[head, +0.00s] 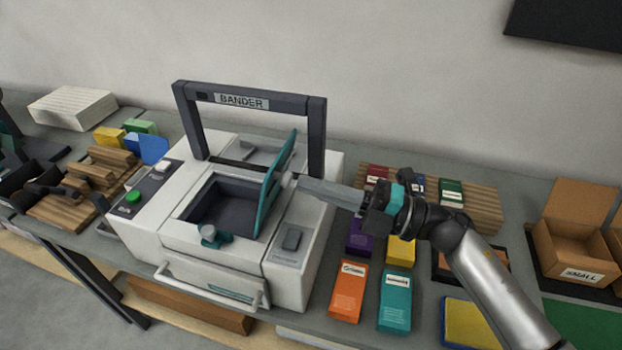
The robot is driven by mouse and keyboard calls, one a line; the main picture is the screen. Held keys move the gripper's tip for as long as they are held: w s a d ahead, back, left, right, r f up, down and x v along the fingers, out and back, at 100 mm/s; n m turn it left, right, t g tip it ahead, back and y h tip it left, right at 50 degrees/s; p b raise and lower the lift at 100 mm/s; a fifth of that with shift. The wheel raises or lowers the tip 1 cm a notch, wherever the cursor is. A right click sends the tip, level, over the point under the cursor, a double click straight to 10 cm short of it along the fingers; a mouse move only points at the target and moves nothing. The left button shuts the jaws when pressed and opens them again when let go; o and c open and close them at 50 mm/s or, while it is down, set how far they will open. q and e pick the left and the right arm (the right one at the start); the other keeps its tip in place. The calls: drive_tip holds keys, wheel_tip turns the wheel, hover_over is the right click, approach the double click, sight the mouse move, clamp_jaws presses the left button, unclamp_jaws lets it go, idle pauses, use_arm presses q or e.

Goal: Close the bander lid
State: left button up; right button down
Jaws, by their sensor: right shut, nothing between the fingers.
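The bander (141,228) is a white machine with a dark arch labelled BANDER. Its teal lid (277,184) stands raised and steeply tilted at the right side of the dark square opening (222,210). A teal latch (211,236) sits at the opening's front edge. My right gripper (292,187) is shut and empty, its fingers reaching left from the right. Its tips are at the right, outer face of the lid, very close to it; I cannot tell whether they touch.
Orange (348,292) and teal (395,301) ink boxes stand right of the bander, below my right arm. An open cardboard box (578,245) labelled SMALL is at far right. Wooden racks (84,185) and coloured blocks are at left. The arch rises behind the lid.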

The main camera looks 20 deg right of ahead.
use_arm(q)
drive_tip(key=shift+r, duration=0.1)
use_arm(e)
drive_tip(key=shift+w+a+r, duration=0.1)
drive_tip(key=shift+w+a, duration=0.15)
drive_tip(key=shift+a, duration=0.15)
use_arm(q)
drive_tip(key=shift+r, duration=0.1)
